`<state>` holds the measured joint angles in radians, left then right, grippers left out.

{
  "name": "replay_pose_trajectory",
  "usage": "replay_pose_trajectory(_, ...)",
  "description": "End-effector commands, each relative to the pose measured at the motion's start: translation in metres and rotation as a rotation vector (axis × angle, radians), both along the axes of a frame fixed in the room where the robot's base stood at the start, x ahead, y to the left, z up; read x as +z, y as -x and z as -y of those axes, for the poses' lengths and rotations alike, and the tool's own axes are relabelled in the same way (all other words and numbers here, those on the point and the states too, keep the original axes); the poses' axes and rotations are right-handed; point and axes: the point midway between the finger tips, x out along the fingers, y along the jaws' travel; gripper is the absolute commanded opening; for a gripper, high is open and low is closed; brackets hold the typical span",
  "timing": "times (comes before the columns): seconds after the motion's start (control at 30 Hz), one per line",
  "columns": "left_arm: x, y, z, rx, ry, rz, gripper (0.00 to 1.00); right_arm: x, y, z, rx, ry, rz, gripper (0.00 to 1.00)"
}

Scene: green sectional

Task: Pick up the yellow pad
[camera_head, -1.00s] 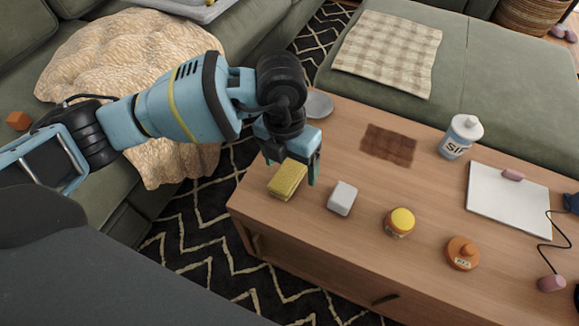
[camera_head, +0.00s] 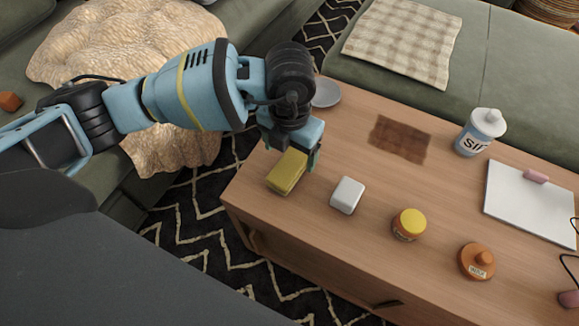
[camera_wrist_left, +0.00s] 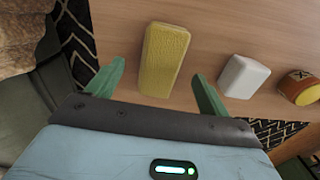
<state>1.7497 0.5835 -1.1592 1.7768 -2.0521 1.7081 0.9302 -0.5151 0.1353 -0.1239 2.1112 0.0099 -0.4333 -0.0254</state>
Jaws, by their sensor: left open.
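The yellow pad (camera_head: 287,172) lies on the left end of the wooden coffee table, close to its edge. My left gripper (camera_head: 290,158) hangs over the pad's far end in the head view and hides a little of it. In the left wrist view the yellow pad (camera_wrist_left: 163,60) lies ahead of and between the two green fingers of my left gripper (camera_wrist_left: 160,85). The fingers are apart, with nothing held. My right gripper is not in view.
On the table (camera_head: 335,235), a white block (camera_head: 347,195) stands right of the pad.

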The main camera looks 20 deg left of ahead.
Motion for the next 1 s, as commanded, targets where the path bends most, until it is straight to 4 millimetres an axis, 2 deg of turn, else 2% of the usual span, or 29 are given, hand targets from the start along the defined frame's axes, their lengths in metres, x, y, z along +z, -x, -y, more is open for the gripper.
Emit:
replay_pose_trajectory(0.03, -0.010, 0.000, 0.001, -0.001, 0.000, -0.003, 0.80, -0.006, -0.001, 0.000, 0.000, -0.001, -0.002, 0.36)
replay_pose_trajectory(0.2, -0.035, -0.001, 0.003, -0.001, 0.000, -0.004, 0.80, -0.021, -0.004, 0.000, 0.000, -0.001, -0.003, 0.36)
replay_pose_trajectory(0.3, -0.045, -0.001, 0.003, 0.000, 0.000, -0.003, 0.80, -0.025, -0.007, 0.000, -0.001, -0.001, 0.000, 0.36)
replay_pose_trajectory(0.57, -0.045, -0.001, 0.003, 0.000, 0.000, 0.000, 0.80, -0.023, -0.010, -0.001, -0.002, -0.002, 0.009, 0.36)
replay_pose_trajectory(0.9, -0.045, -0.001, 0.003, 0.000, 0.000, -0.001, 0.35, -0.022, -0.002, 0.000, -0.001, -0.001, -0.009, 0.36)
replay_pose_trajectory(0.93, -0.045, -0.001, 0.003, 0.000, 0.000, -0.001, 0.32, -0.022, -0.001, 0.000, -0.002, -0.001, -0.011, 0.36)
replay_pose_trajectory(1.0, -0.045, -0.001, 0.003, 0.000, 0.000, 0.000, 0.32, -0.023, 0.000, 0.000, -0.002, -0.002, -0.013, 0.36)
